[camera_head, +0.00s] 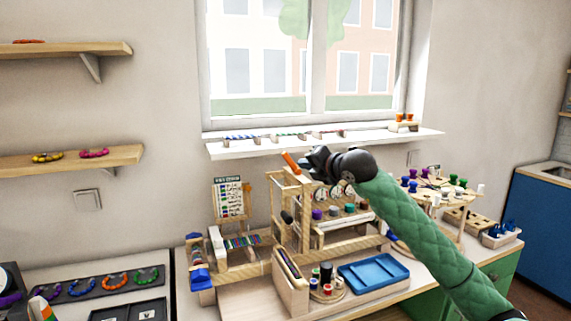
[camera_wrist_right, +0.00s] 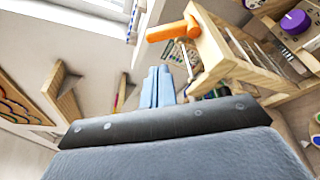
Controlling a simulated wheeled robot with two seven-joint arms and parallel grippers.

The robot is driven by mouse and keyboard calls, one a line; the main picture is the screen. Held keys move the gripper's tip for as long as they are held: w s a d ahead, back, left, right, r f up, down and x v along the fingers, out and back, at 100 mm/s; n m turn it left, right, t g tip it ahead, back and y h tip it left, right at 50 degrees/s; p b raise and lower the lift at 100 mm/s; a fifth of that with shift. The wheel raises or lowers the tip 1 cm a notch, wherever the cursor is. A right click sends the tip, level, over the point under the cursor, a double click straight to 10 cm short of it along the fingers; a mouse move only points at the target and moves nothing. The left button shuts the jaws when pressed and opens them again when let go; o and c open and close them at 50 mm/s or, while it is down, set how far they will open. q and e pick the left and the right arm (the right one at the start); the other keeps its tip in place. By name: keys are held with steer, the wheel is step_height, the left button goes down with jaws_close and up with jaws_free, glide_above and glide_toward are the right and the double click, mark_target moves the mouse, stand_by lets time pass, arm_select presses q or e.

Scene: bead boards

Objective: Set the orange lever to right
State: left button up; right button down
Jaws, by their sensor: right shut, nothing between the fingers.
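The orange lever (camera_head: 290,161) sits at the top of a wooden frame (camera_head: 275,205) and leans up and to the left in the head view. In the right wrist view the lever (camera_wrist_right: 170,31) sticks out to the left from the top of the wooden post (camera_wrist_right: 222,55). My right gripper (camera_head: 308,160) is just right of the lever in the head view, near the frame's top. Its pale blue fingers (camera_wrist_right: 157,87) are shut and empty, below the lever in the wrist picture, with a visible gap. My left gripper is not in view.
A windowsill (camera_head: 325,143) with small items runs behind the frame. Coloured knobs (camera_head: 333,210) stand right of the frame, and a blue tray (camera_head: 373,272) lies in front. A bead chart (camera_head: 229,198) stands to the left. A round table with coloured pegs (camera_head: 436,187) is at right.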

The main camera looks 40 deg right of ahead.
mark_target(291, 163)
steer(key=shift+w, duration=0.1)
steer(key=w+p, duration=0.2)
steer(key=w, duration=0.2)
steer(key=shift+w+a+f, duration=0.1)
steer(key=shift+f, duration=0.05)
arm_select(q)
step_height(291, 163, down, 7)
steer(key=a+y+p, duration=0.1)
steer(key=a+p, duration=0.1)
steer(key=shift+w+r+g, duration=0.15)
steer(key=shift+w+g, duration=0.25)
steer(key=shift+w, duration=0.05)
arm_select(e)
steer(key=shift+w+a+f, duration=0.1)
steer(key=shift+w+f, duration=0.15)
steer(key=shift+w, duration=0.65)
steer(key=shift+w+f, duration=0.3)
steer(key=shift+w, duration=0.6)
steer(key=shift+w+a+f, duration=0.1)
steer(key=shift+w+f, duration=0.15)
steer(key=shift+w, duration=0.65)
